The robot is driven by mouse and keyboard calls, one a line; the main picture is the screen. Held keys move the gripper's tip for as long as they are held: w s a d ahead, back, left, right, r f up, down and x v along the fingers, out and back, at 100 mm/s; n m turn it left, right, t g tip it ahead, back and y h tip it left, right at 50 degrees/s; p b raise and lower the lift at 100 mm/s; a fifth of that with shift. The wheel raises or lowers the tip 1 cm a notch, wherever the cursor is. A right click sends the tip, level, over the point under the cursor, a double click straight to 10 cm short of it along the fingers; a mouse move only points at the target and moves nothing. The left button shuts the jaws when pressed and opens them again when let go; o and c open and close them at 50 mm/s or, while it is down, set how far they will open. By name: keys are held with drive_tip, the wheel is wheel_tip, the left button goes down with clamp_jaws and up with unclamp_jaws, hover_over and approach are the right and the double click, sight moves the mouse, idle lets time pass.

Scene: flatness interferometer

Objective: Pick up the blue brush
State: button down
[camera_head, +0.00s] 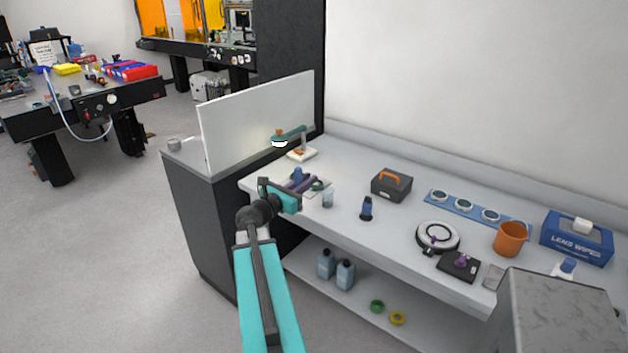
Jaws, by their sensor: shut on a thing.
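My gripper (303,184) is over the left end of the white bench, near its front edge. Its dark fingers are shut on a small blue thing, which looks like the blue brush (297,173). Only the upper part of the brush shows; the fingers hide the rest. A light mat (326,199) lies under the gripper with a dark green ring (318,185) on it. I cannot tell whether the brush touches the mat.
A clear glass (328,199) stands just right of the gripper, with a dark blue bottle (366,208) farther right. A white panel (258,118) rises at the left. A black toolbox (391,186) stands mid-bench.

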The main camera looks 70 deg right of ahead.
drive_tip(key=shift+v, duration=1.1)
drive_tip(key=shift+w, duration=0.1)
drive_tip(key=shift+w+a, duration=0.2)
drive_tip(key=shift+w, duration=0.05)
drive_tip(key=w+a+f+n+t, duration=0.2)
drive_tip(key=w+a+n+t, duration=0.15)
drive_tip(key=w+a, duration=0.95)
drive_tip(key=w+a+f+n+t, duration=0.2)
drive_tip(key=w+a+t, duration=0.3)
drive_tip(key=w+a, duration=0.8)
drive_tip(key=w+a+f+n+t+y, duration=0.1)
drive_tip(key=w+a+n+t, duration=0.1)
drive_tip(key=a, duration=1.7)
drive_tip(key=w+a+f+n+t+y, duration=0.1)
drive_tip(key=w+a+n+t+y, duration=0.1)
drive_tip(key=a, duration=1.7)
drive_tip(key=w+n+t, duration=0.1)
drive_tip(key=w+t, duration=0.1)
drive_tip(key=t, duration=0.1)
drive_tip(key=shift+a+f, duration=0.25)
drive_tip(key=shift+a, duration=0.15)
